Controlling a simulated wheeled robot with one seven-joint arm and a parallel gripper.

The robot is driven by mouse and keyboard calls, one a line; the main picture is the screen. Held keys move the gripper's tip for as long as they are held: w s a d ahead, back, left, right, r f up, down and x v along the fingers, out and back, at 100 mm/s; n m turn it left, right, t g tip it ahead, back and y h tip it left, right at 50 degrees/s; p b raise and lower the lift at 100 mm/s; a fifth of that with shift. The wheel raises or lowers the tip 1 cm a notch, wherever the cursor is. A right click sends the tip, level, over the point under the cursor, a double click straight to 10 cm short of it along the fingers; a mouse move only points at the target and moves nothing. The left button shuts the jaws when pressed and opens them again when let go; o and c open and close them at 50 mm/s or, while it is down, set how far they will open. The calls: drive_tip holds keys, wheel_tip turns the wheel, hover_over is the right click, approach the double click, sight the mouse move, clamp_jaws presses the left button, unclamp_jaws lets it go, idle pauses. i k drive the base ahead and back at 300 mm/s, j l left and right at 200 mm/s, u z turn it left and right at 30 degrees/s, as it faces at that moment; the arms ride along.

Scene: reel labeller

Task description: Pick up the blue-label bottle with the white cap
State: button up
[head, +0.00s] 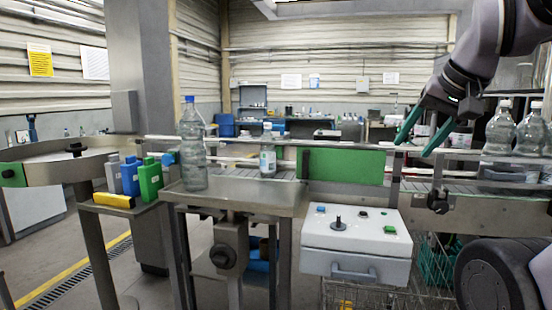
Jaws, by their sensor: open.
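My gripper (412,147) has green fingers that are spread apart and empty. It hangs above the conveyor to the right of the green panel, well to the right of the small bottle and not touching it.
A large clear bottle (193,150) with a blue cap stands left of the small one. Blue and green containers (150,178) stand further left. A green panel (347,165) and a control box (355,240) lie between bottle and gripper. Clear bottles (502,130) stand at right.

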sight(267, 152)
drive_tip(key=j+z, duration=0.1)
drive_tip(key=z, duration=0.6)
drive_tip(key=j+z, duration=0.9)
drive_tip(key=j, duration=0.25)
drive_tip(key=k+j, duration=0.1)
drive_tip(key=j, duration=0.3)
drive_tip(key=j+z, duration=0.1)
drive_tip(key=j, duration=0.35)
drive_tip(key=k+j, duration=0.15)
drive_tip(key=j, duration=0.25)
